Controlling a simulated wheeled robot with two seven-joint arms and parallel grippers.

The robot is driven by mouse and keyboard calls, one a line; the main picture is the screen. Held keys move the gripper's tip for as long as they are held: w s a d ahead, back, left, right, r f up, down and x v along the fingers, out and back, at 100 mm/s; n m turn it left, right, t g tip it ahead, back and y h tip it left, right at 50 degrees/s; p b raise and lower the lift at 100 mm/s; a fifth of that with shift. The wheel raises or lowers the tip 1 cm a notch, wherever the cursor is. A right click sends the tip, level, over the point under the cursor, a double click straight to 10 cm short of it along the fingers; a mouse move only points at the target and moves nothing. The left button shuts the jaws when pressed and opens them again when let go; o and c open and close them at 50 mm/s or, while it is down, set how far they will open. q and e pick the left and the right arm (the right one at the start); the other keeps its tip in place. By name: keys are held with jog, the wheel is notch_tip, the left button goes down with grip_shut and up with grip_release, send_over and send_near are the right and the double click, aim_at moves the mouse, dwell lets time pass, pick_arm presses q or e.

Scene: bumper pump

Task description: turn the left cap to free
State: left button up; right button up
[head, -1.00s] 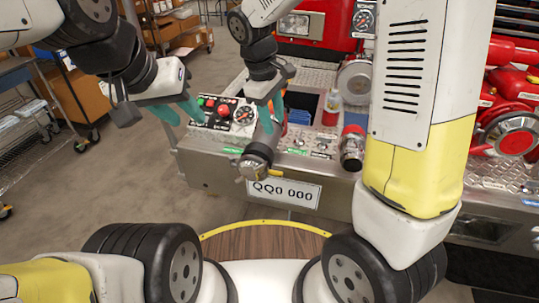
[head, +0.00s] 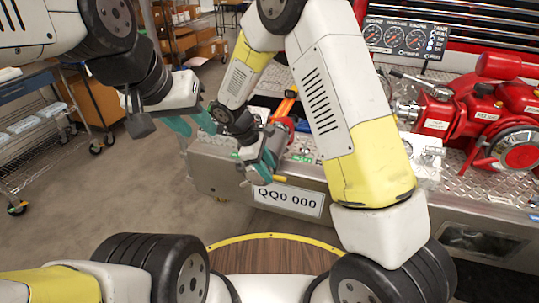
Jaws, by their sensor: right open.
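The left cap sits at the front of the bumper, above the number plate, and is largely hidden behind my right gripper (head: 258,162). A small yellowish piece (head: 273,179) shows beside the fingers; I cannot tell whether it belongs to the cap. A red and grey pipe-like part (head: 284,130) shows just behind the gripper. My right gripper is open with its teal fingers at the cap's place; contact cannot be told. My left gripper (head: 190,124) is open and empty, in the air to the left of the bumper.
The metal bumper (head: 222,177) carries a white number plate (head: 288,200). A red pump (head: 470,115) and a gauge panel (head: 405,38) stand at right. My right arm covers the bumper's middle. A wire shelf cart (head: 35,135) stands at left. The floor between is clear.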

jog(key=shift+d+f, duration=0.15)
jog(key=shift+f, duration=0.15)
grip_shut()
jog(key=shift+w, duration=0.1)
dwell(1.2)
